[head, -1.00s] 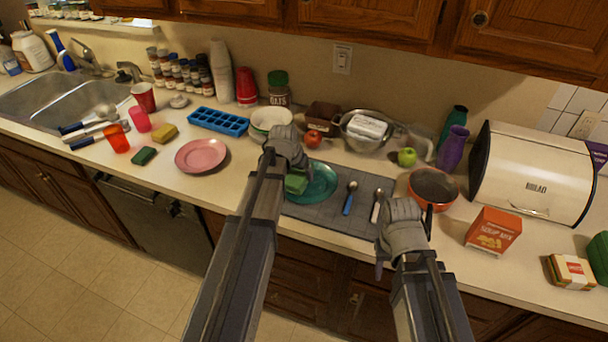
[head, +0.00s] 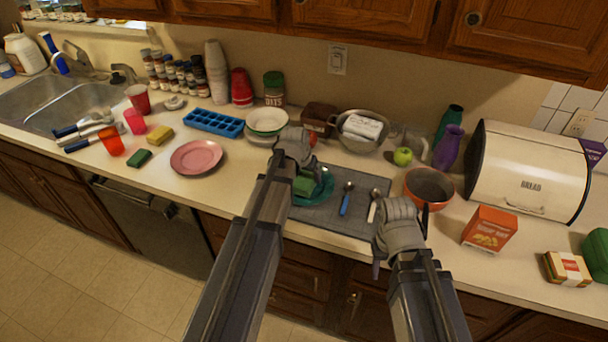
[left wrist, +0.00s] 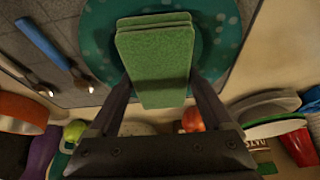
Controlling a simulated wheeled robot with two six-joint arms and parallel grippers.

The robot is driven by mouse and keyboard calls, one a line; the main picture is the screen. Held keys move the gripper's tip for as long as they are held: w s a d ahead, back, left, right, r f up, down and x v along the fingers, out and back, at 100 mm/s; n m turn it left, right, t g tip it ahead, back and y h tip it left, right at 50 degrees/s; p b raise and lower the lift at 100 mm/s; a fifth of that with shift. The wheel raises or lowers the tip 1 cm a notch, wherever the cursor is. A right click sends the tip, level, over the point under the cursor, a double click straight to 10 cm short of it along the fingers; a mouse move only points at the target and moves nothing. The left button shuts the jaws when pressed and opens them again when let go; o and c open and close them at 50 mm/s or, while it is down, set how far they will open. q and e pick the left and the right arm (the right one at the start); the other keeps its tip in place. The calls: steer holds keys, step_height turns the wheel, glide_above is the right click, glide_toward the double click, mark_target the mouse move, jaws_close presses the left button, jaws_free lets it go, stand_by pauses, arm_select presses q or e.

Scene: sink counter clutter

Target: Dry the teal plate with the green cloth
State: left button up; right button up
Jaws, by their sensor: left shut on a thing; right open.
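The teal plate (head: 325,190) lies on the grey mat (head: 335,218) on the counter, partly hidden by my left arm in the head view. The left wrist view shows the plate (left wrist: 225,25) with light speckles. My left gripper (head: 303,178) is shut on the folded green cloth (left wrist: 160,60) and holds it over the plate. The cloth also shows in the head view (head: 304,186). Whether the cloth touches the plate I cannot tell. My right gripper (head: 385,250) is open and empty by the counter's front edge, right of the mat.
A blue-handled spoon (head: 345,198) and a white-handled spoon (head: 374,205) lie on the mat right of the plate. An orange bowl (head: 428,188) and a soup mix box (head: 489,229) stand further right. A pink plate (head: 196,157) is on the left. Bowls (head: 267,121) stand behind.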

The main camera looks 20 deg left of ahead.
arm_select(q)
steer(key=shift+w+d+f, duration=0.1)
steer(key=shift+w+d, duration=0.1)
steer(key=shift+d, duration=1.45)
steer(key=shift+a, duration=0.1)
steer(key=shift+s+a, duration=0.15)
steer(key=shift+a, duration=1.6)
steer(key=shift+a, duration=0.1)
steer(key=shift+s+a, duration=0.2)
steer(key=shift+a, duration=1.4)
steer(key=shift+s+d, duration=0.2)
steer(key=shift+d, duration=1.55)
